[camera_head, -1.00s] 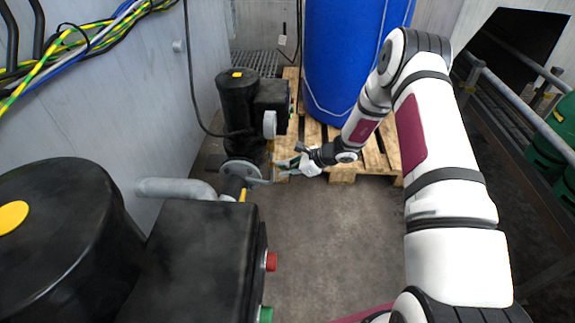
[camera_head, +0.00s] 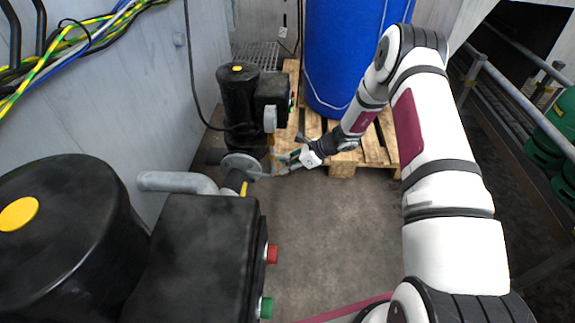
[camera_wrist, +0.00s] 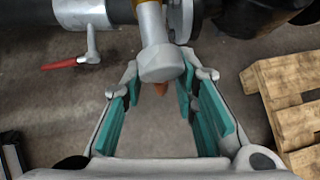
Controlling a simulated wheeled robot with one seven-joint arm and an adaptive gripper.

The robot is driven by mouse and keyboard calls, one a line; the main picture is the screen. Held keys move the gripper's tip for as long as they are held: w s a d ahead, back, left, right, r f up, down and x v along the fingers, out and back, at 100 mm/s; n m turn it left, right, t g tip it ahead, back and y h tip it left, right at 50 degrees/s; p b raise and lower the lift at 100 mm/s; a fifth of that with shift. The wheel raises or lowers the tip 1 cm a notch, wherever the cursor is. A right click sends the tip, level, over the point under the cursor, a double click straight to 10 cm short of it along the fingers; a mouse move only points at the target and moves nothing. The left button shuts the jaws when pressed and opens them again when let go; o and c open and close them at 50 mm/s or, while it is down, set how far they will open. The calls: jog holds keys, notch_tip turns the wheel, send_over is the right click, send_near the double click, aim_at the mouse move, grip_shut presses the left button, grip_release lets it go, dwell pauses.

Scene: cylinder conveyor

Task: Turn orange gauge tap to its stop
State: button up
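I cannot tell how much of the orange tap is hidden behind the fitting. My gripper (camera_wrist: 158,74) is open, its teal-padded fingers on either side of the fitting's end and apart from it. In the head view, my gripper (camera_head: 281,166) is beside the grey round flange (camera_head: 241,166) of the pipework; the orange tap is not clear there.
A red-handled valve (camera_wrist: 64,63) sits left in the wrist view. A wooden pallet (camera_head: 376,150) carries a blue drum (camera_head: 340,60). A black pump (camera_head: 238,98) stands behind the flange. A black box (camera_head: 195,255) with red and green buttons is near. Floor between is clear.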

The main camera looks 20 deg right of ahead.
jog(key=v, duration=1.2)
dwell(0.5)
